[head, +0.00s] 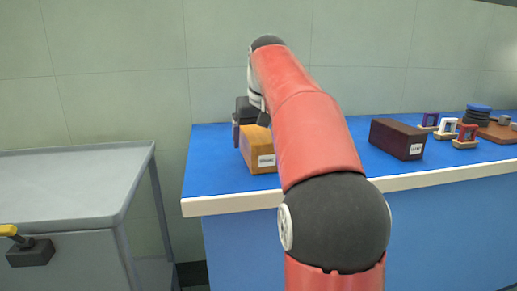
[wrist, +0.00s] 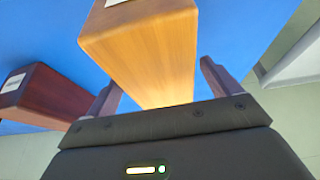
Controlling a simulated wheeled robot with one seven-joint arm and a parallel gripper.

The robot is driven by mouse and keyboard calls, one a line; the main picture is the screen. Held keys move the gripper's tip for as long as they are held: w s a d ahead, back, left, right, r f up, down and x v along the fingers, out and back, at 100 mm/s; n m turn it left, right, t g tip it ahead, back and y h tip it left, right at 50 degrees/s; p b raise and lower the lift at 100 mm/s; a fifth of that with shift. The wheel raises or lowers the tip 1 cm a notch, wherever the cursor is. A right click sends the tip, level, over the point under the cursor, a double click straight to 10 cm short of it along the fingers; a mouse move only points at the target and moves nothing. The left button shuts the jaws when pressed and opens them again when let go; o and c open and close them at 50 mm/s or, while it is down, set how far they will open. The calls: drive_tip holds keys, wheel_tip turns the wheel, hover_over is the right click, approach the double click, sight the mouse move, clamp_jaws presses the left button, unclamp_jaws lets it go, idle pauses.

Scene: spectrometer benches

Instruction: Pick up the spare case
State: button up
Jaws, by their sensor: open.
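A light orange-brown wooden case (head: 256,146) with a white label stands on the blue bench top, left of my arm. The label is too small to read surely. My arm hides part of this case. My gripper (head: 250,114) is at its far upper end. In the wrist view the light case (wrist: 155,55) reaches between the two spread fingers of my gripper (wrist: 162,88), with a finger on each side. The gripper is open and does not clamp it. A dark red-brown labelled case (head: 397,138) stands to the right; it also shows in the wrist view (wrist: 48,98).
The blue bench (head: 215,180) has a pale front edge. A grey table (head: 70,185) is at the left, across a gap. A wall is behind.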

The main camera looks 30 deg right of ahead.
drive_tip(key=c, duration=1.3)
drive_tip(key=shift+r, duration=0.1)
